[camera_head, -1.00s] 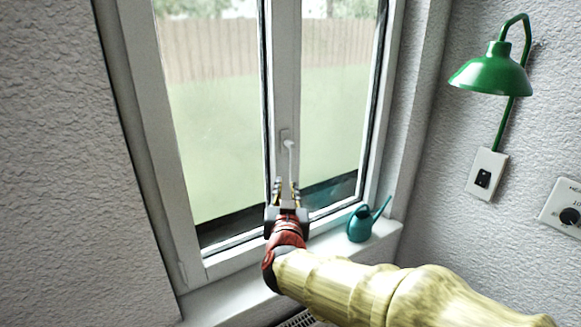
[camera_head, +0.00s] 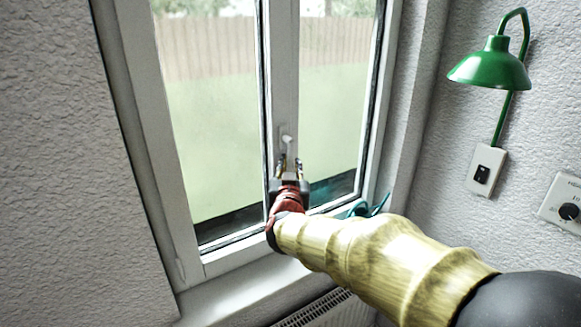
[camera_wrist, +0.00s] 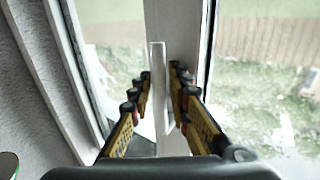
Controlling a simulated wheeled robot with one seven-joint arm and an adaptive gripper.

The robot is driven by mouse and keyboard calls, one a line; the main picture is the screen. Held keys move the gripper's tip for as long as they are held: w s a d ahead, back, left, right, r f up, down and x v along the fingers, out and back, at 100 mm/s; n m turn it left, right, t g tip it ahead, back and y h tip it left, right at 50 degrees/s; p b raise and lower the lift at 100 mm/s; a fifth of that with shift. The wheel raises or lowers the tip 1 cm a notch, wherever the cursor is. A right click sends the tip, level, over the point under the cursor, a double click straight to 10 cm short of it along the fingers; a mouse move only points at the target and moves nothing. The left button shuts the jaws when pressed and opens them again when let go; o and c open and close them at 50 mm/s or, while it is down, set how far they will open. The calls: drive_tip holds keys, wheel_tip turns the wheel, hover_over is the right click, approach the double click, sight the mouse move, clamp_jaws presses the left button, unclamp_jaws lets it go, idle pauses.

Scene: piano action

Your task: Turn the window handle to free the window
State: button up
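The white window handle (camera_head: 287,141) sits on the middle post of the window (camera_head: 284,70), its lever hanging down. In the wrist view the handle lever (camera_wrist: 158,85) stands upright between the two fingers. My gripper (camera_head: 288,165) is at the handle from below, with its fingers one on each side of the lever. It also shows in the wrist view (camera_wrist: 160,92), open, with gaps between lever and fingers. In the head view the fingers hide the lever's lower part.
A teal watering can (camera_head: 368,207) stands on the sill, mostly hidden behind my arm. A radiator (camera_head: 318,308) is below the sill. A green lamp (camera_head: 490,68), a switch (camera_head: 484,172) and a dial (camera_head: 568,211) are on the right wall.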

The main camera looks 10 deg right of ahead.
drive_tip(key=shift+c, duration=0.6)
clamp_jaws()
